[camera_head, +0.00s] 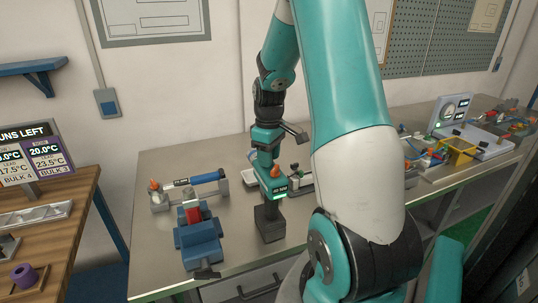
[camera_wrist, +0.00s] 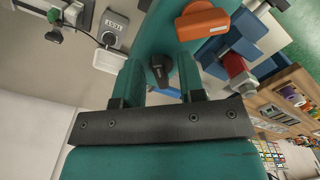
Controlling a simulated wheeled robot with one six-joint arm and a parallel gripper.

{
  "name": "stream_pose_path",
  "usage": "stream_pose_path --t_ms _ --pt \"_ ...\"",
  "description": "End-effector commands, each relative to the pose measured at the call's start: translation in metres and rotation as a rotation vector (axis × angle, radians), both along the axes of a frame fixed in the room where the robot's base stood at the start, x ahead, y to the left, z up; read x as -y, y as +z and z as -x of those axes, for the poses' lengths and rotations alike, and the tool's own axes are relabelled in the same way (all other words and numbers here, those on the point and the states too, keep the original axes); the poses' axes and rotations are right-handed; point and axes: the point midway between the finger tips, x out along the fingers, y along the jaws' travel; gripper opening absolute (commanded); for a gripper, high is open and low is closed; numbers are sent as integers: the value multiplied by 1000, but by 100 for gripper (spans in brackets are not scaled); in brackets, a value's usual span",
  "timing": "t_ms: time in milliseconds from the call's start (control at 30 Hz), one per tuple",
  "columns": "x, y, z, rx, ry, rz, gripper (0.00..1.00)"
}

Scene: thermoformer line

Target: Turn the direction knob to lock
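A teal device (camera_head: 276,187) with a small lit display stands upright on a black base (camera_head: 270,224) on the metal bench. In the wrist view a small black knob (camera_wrist: 160,69), seemingly the direction knob, sits on the device's teal face. An orange part (camera_wrist: 203,23) is on the same device, above and right of the knob. My gripper (camera_wrist: 158,62) is open, with one teal finger on each side of the black knob. Gaps show between fingers and knob; I cannot tell the depth between them. In the head view my gripper (camera_head: 265,150) is over the device's top and hides the knob.
A blue vise (camera_head: 198,243) with a red part stands left of the device on the metal bench (camera_head: 152,235). A blue-handled tool (camera_head: 208,178) lies behind it. Panels and fixtures stand at right, including a gauge box (camera_head: 452,110). A wooden table (camera_head: 62,235) is at left.

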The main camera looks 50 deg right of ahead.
Motion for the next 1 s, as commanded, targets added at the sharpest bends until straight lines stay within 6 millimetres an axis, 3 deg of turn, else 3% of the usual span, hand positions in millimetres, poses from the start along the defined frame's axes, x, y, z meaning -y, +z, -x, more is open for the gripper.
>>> stream_pose_path --t_ms 33,133,167,567,1000 --pt "0 0 0 0 0 0 24" --pt "0 0 0 0 0 0 2" --pt "0 0 0 0 0 0 0" --pt "0 1 0 0 -57 1 0" --pt "-2 1 -1 -1 -373 6 0"
